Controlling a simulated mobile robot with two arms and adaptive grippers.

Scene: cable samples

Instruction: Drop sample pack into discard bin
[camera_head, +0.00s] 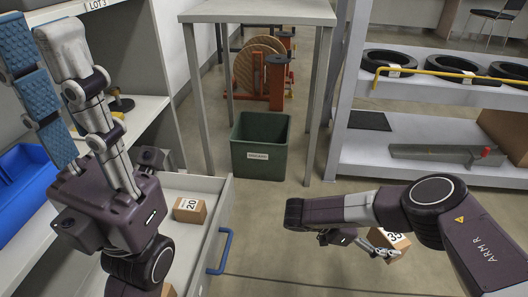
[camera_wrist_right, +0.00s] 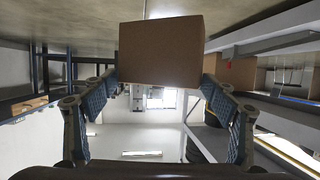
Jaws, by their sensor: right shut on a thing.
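A small brown cardboard box (camera_head: 399,241) with a black number on a white label, partly hidden, is in my right gripper (camera_head: 380,246) at the lower right of the head view. In the right wrist view the plain brown box (camera_wrist_right: 160,52) sits between the two blue-padded fingers, and the gripper (camera_wrist_right: 157,85) is shut on it. The green bin (camera_head: 261,158) with a white label stands on the floor in the middle, its top open. The held box is to the right of the bin and apart from it. My left gripper (camera_head: 42,45) is open and empty at upper left.
An open drawer (camera_head: 222,215) with a blue handle holds a box marked 20 (camera_head: 190,209). A shelf rack (camera_head: 375,152) with black rings stands at right. A blue tray (camera_head: 25,185) is at left. Floor around the bin's front is clear.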

